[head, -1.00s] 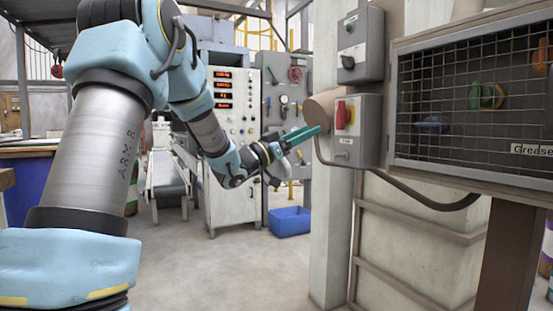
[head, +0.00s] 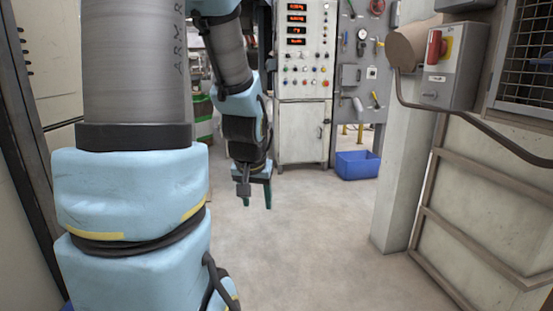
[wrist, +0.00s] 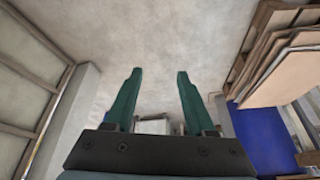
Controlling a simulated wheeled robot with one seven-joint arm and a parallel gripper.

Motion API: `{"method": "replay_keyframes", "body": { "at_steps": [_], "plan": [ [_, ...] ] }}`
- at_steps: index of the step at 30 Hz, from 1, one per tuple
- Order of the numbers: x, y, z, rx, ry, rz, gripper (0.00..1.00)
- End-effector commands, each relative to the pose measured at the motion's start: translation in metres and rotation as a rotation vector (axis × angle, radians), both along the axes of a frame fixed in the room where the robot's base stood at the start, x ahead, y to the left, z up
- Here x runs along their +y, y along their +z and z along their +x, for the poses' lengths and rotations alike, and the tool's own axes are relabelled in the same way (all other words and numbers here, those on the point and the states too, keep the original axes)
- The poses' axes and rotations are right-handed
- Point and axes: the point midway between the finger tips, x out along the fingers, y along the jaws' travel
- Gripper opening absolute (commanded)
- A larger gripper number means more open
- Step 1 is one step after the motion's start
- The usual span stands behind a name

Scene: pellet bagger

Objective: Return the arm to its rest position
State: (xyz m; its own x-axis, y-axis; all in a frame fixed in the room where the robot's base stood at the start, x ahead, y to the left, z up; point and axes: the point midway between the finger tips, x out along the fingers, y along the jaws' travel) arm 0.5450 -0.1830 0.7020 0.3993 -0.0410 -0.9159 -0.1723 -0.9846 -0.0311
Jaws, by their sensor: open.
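My gripper (head: 254,196) hangs from my arm near the middle of the head view, with its green fingers pointing down over bare floor. The fingers are apart and nothing is between them. In the wrist view both green fingers of my gripper (wrist: 157,98) are spread, with pale floor behind them. My blue and grey arm fills the left of the head view and hides part of what stands behind it.
A control cabinet (head: 303,130) with red displays stands behind my gripper. A blue bin (head: 357,165) sits on the floor beside it. A pillar and a switch box (head: 452,65) with a red handle are at right. The floor (head: 300,240) between is clear.

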Motion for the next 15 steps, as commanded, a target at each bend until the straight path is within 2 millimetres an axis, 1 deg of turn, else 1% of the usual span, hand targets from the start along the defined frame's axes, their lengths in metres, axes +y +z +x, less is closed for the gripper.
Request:
{"method": "replay_keyframes", "body": {
  "at_steps": [1, 3, 5, 6, 8, 11, 15],
  "plan": [
    [0.007, -0.006, -0.021, 0.065, 0.023, 0.005, 0.55],
    [0.014, -0.014, -0.049, 0.157, 0.050, 0.007, 0.55],
    [0.019, -0.019, -0.073, 0.234, 0.068, 0.005, 0.55],
    [0.021, -0.021, -0.089, 0.285, 0.082, 0.001, 0.55],
    [0.020, 0.001, -0.087, 0.281, 0.079, 0.001, 0.55],
    [0.020, 0.021, -0.086, 0.278, 0.078, 0.002, 0.55],
    [0.020, 0.052, -0.086, 0.277, 0.077, 0.003, 0.55]
  ]
}}
